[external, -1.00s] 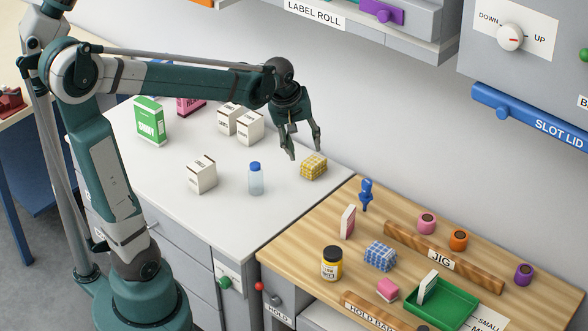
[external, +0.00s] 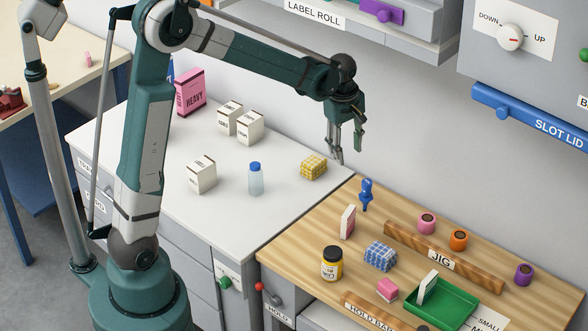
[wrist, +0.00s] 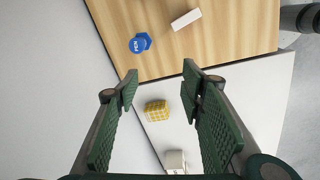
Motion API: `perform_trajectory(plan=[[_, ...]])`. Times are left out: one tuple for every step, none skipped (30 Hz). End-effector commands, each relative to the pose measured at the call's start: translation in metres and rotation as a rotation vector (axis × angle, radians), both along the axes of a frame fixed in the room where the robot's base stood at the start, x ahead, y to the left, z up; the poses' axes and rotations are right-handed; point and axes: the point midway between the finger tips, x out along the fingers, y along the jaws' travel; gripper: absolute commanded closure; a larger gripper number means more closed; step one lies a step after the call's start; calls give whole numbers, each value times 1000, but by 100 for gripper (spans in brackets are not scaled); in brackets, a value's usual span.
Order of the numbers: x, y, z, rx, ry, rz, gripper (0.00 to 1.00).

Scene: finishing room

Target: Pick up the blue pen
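The blue pen (external: 367,195) stands upright on the wooden worktop near its back left corner. In the wrist view I see its blue top, marked PEN (wrist: 139,43), ahead of the fingers and slightly left of the middle. My gripper (external: 349,153) is open and empty. It hangs in the air near the back of the white counter, up and to the left of the pen in the external view. In the wrist view the gripper fingers (wrist: 160,80) are spread apart, with the pen beyond their tips. Nothing hides the pen.
A pink-and-white box (external: 348,222) stands close to the pen. A yellow checked block (external: 313,168) sits on the white counter (external: 230,220) near the gripper. The JIG rail (external: 440,258), a blue checked block (external: 380,256) and a green tray (external: 455,308) are on the worktop.

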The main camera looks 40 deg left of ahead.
Motion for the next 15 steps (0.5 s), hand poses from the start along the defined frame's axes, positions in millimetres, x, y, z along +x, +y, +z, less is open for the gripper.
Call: perform_trajectory(plan=[[7,-4,-4,-2,11,23,61],[11,-6,-7,-2,17,37,61],[15,-9,-11,-4,24,58,61],[19,-11,-15,-4,31,72,61],[22,-13,-18,-4,37,87,61],[26,-15,-22,-5,47,108,61],[29,-17,-26,-5,52,123,61],[32,-19,-29,-5,58,139,61],[36,-22,-34,-6,66,159,61],[39,-24,-38,-4,73,173,61],[42,-26,-42,-4,79,188,61],[45,-29,-46,-5,85,206,61],[48,-31,-49,-5,90,219,61],[50,-33,-53,-3,95,232,61],[52,-35,-57,-3,101,248,61]])
